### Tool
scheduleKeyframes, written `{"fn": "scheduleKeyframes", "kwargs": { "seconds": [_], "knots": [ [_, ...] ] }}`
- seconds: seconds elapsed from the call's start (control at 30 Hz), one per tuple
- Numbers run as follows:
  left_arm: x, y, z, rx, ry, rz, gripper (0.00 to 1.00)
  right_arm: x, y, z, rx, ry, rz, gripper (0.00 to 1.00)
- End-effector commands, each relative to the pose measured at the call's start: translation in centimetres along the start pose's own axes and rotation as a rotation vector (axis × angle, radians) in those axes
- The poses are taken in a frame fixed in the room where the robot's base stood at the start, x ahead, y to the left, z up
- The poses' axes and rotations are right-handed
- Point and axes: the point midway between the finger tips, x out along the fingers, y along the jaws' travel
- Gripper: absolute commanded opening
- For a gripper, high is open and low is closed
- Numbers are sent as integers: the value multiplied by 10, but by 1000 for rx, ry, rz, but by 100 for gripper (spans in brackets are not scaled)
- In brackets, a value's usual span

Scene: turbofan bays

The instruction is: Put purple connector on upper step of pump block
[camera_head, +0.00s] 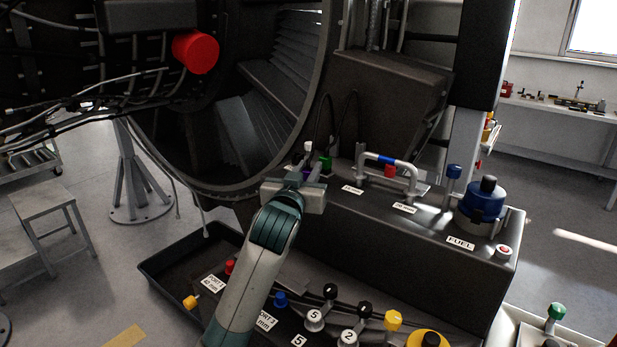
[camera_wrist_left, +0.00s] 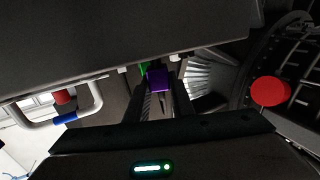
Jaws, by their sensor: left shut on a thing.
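My left gripper (camera_head: 311,176) reaches over the left end of the dark pump block's upper step (camera_head: 425,222). In the left wrist view the gripper's two dark fingers (camera_wrist_left: 160,92) are shut on the purple connector (camera_wrist_left: 158,79). In the head view the connector is mostly hidden by the gripper. A green connector (camera_head: 325,163) stands close beside the fingers at the block's back left. It also shows as a green patch in the left wrist view (camera_wrist_left: 144,69). I cannot tell whether the purple connector touches the block. My right gripper is not in view.
Numbered knobs and coloured plugs fill the lower step. The engine's round opening (camera_head: 245,100) is behind, with a red cap (camera_head: 196,52).

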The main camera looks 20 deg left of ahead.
Motion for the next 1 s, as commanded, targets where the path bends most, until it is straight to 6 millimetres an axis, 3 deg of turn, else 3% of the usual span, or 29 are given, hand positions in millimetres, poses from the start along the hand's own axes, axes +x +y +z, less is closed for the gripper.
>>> {"fn": "scheduleKeyframes", "kwargs": {
  "seconds": [0.4, 0.43, 0.5, 1.0],
  "knots": [
    [0, 0, 3, 0, 0, 0, 0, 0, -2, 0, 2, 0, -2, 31],
    [0, 0, 3, 0, 0, 0, 26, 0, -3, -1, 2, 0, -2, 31],
    [0, 0, 2, 0, 0, 0, 40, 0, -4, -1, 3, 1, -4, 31],
    [-5, 0, 0, 0, 1, 1, 40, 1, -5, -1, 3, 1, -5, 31]
  ]
}}
